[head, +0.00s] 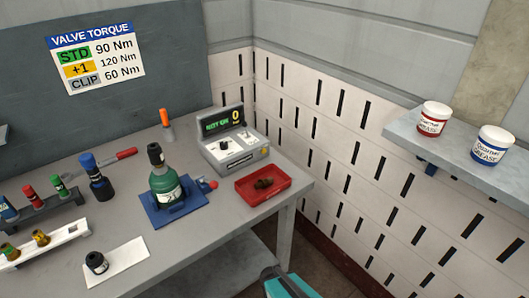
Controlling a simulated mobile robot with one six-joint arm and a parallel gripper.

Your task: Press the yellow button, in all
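A grey control box (233,140) stands at the back right of the workbench, with a lit display of green text and a yellow digit. Small dark and light controls show on its sloped face; they are too small for me to make out a yellow button. A teal part of my arm shows at the bottom edge. My gripper's fingers are not in view.
A green bottle-shaped part (167,184) sits on a blue fixture (180,207) in front of the box. A red tray (284,186) holds dark pieces. Tools and racks fill the bench's left. Two tubs, red (432,119) and blue (491,144), stand on the right shelf.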

